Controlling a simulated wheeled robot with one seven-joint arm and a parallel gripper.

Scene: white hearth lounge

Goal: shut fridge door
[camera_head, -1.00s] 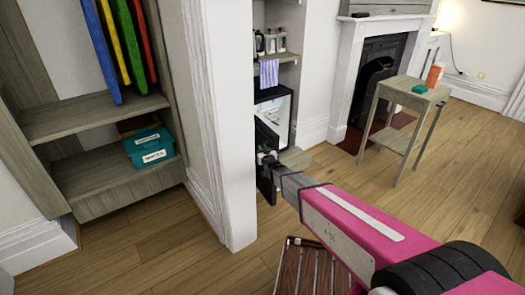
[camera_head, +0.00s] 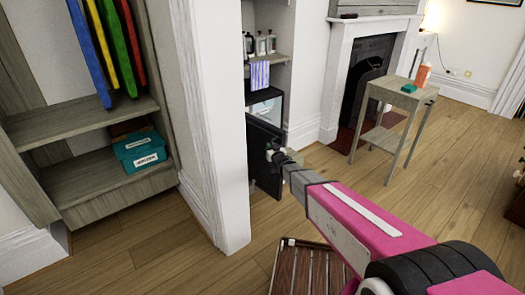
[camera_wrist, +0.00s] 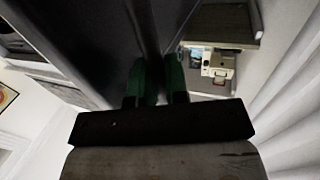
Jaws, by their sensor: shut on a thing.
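The small black fridge (camera_head: 280,98) sits in a wall recess below a shelf. Its dark door (camera_head: 262,172) stands partly open and hides much of the pale interior, of which a strip shows above the door. My gripper (camera_head: 271,155) is at the door and shut on it. In the wrist view, the green fingers of my gripper (camera_wrist: 155,78) are on either side of a narrow dark part of the door (camera_wrist: 95,40). The exact grip spot is hard to see in the dark.
A white wall end (camera_head: 215,130) stands close left of the door. A wooden slatted item (camera_head: 305,268) lies on the floor under my arm. A small side table (camera_head: 398,95) stands to the right by the fireplace (camera_head: 368,70). Open floor lies between.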

